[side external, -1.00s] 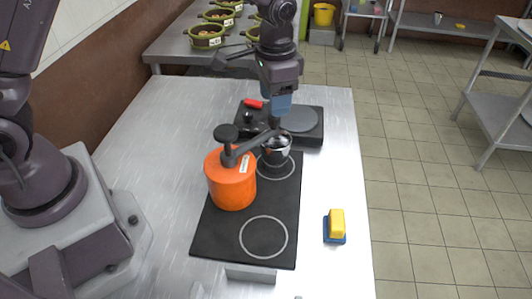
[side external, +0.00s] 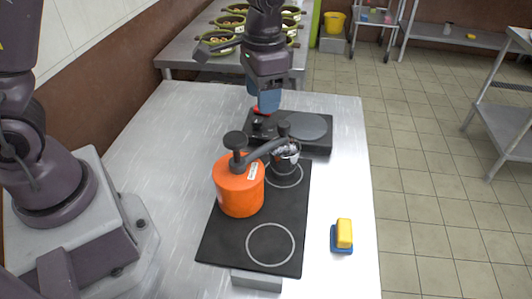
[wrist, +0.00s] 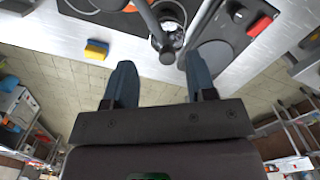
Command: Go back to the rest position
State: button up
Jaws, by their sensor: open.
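An orange pot (side external: 239,189) with a dark knob and a long dark arm stands on the cooktop. A small steel pot (side external: 285,160) stands beside it on a rear ring, partly hidden by that arm. The steel pot also shows beyond the fingers in the wrist view (wrist: 172,22). My gripper is apart from both pots.
A dark burner unit (side external: 318,128) with a round plate and a red part sits behind the cooktop. A yellow block on a blue base (side external: 343,236) lies at the right. Several green pots (side external: 222,42) stand on the back counter. The left side of the worktop (side external: 165,160) is clear.

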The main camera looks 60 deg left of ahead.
jog(key=s+a+r+n+t, duration=0.1)
jog(key=s+a+r+t, duration=0.1)
jog(key=s+r, duration=0.4)
jog(key=s+a+r+n+t, duration=0.1)
jog(key=s+a+r+t, duration=0.1)
jog(key=s+r+t, duration=0.2)
jog(key=s+r, duration=0.3)
jog(key=s, duration=0.4)
jog(key=shift+s+n, duration=0.35)
jog(key=shift+n, duration=0.05)
